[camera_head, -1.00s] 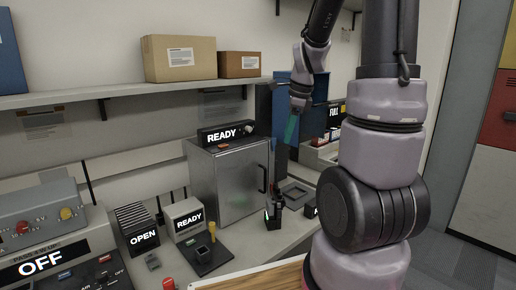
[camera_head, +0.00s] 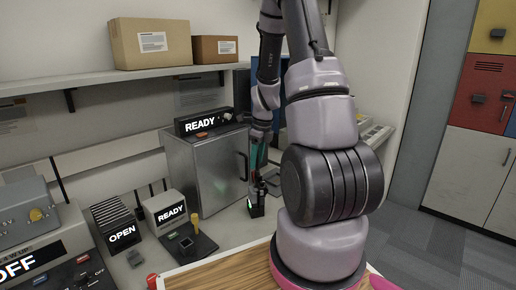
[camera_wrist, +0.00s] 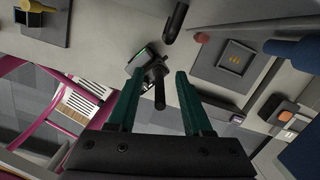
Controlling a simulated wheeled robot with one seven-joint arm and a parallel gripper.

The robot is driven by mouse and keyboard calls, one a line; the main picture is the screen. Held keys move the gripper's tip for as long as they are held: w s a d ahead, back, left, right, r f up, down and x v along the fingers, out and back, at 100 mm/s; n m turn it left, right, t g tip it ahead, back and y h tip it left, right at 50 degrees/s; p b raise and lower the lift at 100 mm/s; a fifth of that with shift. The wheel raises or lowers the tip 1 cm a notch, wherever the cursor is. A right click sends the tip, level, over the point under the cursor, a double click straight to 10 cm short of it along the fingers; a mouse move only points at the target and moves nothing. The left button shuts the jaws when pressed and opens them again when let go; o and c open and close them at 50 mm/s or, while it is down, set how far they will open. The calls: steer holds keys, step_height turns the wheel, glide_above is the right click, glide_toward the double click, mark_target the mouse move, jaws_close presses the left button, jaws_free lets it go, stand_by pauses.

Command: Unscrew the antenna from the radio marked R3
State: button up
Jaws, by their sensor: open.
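A small black handheld radio (camera_head: 257,205) with a green-lit face stands on the bench in front of the metal cabinet. It also shows in the wrist view (camera_wrist: 140,62). I cannot read its marking. A black antenna (camera_wrist: 160,95) rises from its top, pointing toward the wrist camera. My gripper (camera_wrist: 157,78) has two green fingers, open, one on each side of the antenna in the wrist view. Neither finger visibly touches it, and I cannot tell the exact depth. In the head view my gripper (camera_head: 257,160) is just above the radio, partly hidden by my arm.
The metal cabinet (camera_head: 203,175) with its door handle stands close beside the gripper. A READY box (camera_head: 165,212), an OPEN rack (camera_head: 118,228) and a dark pad with a yellow post (camera_head: 195,225) are to the left. A dark tray (camera_wrist: 232,68) lies right of the radio.

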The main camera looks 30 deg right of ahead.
steer(key=shift+w+f, duration=0.1)
steer(key=shift+f, duration=0.85)
jaws_close()
steer(key=n, duration=0.4)
steer(key=shift+a+n+y, duration=0.1)
steer(key=shift+n+y, duration=0.2)
steer(key=shift+n+g, duration=0.4)
steer(key=shift+n, duration=1.9)
